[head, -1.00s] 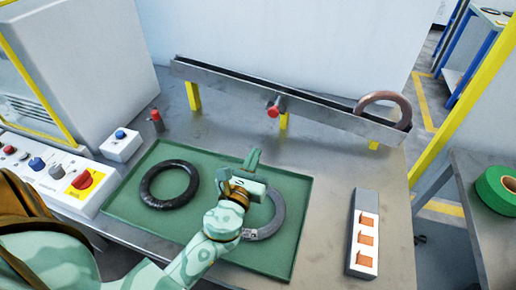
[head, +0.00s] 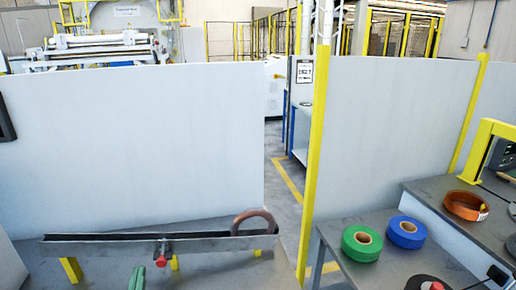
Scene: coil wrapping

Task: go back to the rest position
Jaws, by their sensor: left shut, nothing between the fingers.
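Only the green fingertips of my left gripper (head: 137,279) show, at the bottom edge of the head view. They are together and nothing shows between them; the rest of that arm is below the picture. They appear just in front of the long grey trough (head: 105,248). A brown coil (head: 243,217) stands in the trough's right end, partly hidden by its front wall. My right gripper is not in view.
A red knob (head: 162,256) sits on the trough's front. A pale partition (head: 140,145) stands behind. At the right, a table holds a green tape roll (head: 347,243) and a blue tape roll (head: 393,232); an orange-brown coil (head: 467,206) lies beyond. A yellow post (head: 315,160) stands between.

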